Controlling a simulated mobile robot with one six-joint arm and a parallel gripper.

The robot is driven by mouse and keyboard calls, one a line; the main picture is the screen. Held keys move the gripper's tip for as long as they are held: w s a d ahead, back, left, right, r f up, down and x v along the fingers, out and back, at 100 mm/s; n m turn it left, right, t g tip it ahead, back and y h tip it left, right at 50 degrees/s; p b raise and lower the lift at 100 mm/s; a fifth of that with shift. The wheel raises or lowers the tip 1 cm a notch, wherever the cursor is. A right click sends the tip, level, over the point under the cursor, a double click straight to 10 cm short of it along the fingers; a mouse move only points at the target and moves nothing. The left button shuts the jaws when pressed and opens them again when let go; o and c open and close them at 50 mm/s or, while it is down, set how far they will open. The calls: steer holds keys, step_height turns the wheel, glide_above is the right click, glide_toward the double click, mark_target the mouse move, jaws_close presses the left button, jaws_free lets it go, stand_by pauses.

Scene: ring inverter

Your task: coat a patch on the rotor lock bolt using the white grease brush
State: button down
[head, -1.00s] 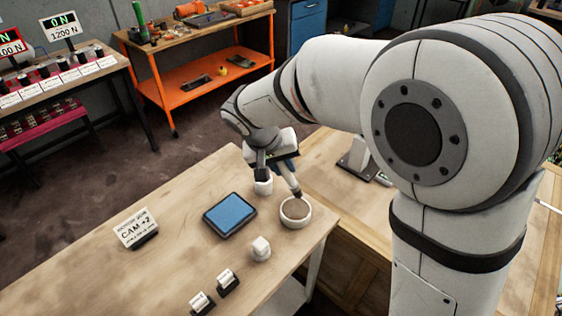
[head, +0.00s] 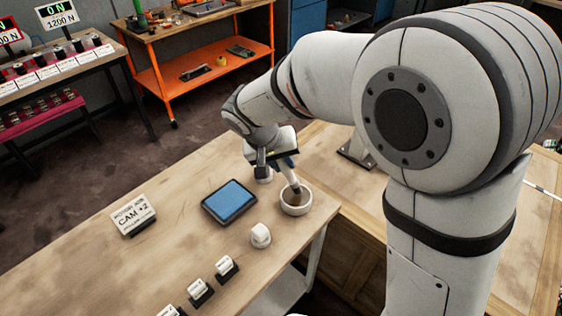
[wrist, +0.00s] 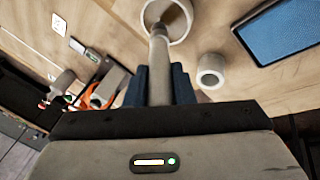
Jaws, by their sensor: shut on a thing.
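My gripper (head: 276,164) is shut on the white grease brush (wrist: 160,72). In the wrist view, the brush's pale handle stands between the two dark blue fingers. The brush slants down, and its lower end is inside the round white pot (head: 296,207), in front of the brown inside of the pot. The pot also shows at the top of the wrist view (wrist: 184,30). I cannot tell how much the bristles touch. I cannot make out the rotor lock bolt in either view.
A small white cup (wrist: 211,71) stands close to my gripper. Several small labelled holders line the front edge. An orange bench (head: 205,70) stands behind.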

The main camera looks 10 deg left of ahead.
steer(key=shift+f+b, duration=0.7)
steer(key=shift+b, duration=0.15)
stand_by(1.9)
steer(key=shift+r, duration=0.15)
steer(key=shift+r+p, duration=2.05)
steer(key=shift+r, duration=1.4)
